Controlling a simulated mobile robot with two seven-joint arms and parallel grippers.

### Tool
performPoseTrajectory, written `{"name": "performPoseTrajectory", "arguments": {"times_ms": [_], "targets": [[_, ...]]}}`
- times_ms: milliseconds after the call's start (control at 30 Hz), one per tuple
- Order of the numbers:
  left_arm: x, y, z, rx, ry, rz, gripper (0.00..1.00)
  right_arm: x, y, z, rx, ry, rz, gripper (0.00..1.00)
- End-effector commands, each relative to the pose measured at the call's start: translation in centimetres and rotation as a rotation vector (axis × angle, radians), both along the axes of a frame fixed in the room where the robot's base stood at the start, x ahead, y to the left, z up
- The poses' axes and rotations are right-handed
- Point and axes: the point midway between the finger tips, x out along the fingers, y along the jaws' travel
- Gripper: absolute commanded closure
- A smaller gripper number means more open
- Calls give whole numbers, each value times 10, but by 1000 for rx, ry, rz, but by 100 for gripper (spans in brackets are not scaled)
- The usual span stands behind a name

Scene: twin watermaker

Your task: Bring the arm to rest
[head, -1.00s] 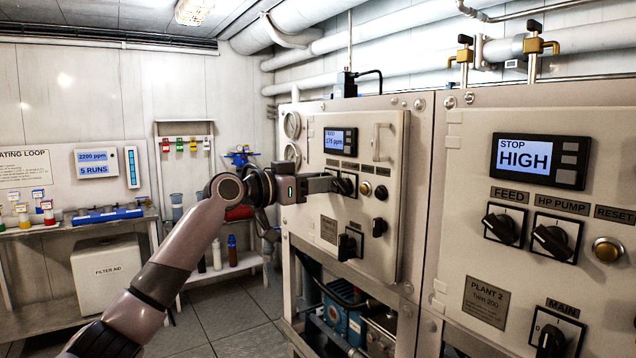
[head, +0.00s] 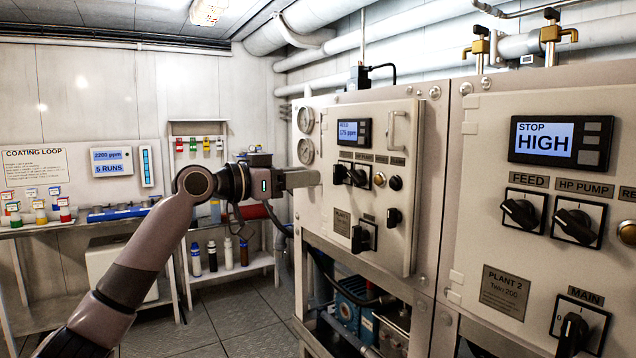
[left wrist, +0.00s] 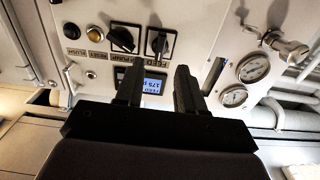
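My left arm (head: 140,265) reaches in from the left in the head view, bent at the elbow, with its gripper (head: 318,178) pointing right at the left plant's control panel (head: 372,245). In the left wrist view the two dark fingers (left wrist: 158,85) stand apart with a gap between them and nothing held. Beyond them are the panel's small display (left wrist: 155,86) and two black knobs (left wrist: 123,38). The fingertips look short of the knobs, with no clear contact. My right gripper is in neither view.
The right panel's display (head: 546,140) reads STOP HIGH, above black knobs (head: 520,211). Gauges (head: 305,120) and a handle (head: 391,130) are near my left gripper. A shelf with bottles (head: 228,252) stands behind my arm. Floor (head: 240,318) is open below it.

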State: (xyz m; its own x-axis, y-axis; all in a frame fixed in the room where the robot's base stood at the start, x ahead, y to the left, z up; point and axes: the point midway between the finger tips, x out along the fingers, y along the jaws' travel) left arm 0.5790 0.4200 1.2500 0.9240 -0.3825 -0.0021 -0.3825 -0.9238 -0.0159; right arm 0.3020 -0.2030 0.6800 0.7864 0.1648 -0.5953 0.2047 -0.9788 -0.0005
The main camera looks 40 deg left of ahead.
Motion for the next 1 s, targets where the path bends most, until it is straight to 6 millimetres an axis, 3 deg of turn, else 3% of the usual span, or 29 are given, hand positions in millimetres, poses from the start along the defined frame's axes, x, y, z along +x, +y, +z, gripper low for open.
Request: {"name": "performPoseTrajectory", "arguments": {"times_ms": [267,367,467,667,800,867,1000], "targets": [[2,-1,-4,1,4,0,62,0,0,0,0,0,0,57],[9,-8,-26,5,33,5,62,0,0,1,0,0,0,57],[21,-22,-72,17,87,16,62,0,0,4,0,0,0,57],[28,-60,-200,53,217,50,62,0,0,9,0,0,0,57],[11,-88,-284,75,296,69,62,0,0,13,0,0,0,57],[-2,-100,-317,82,326,75,62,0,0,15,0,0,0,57],[-41,-127,-387,99,393,93,62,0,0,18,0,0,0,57]]}}
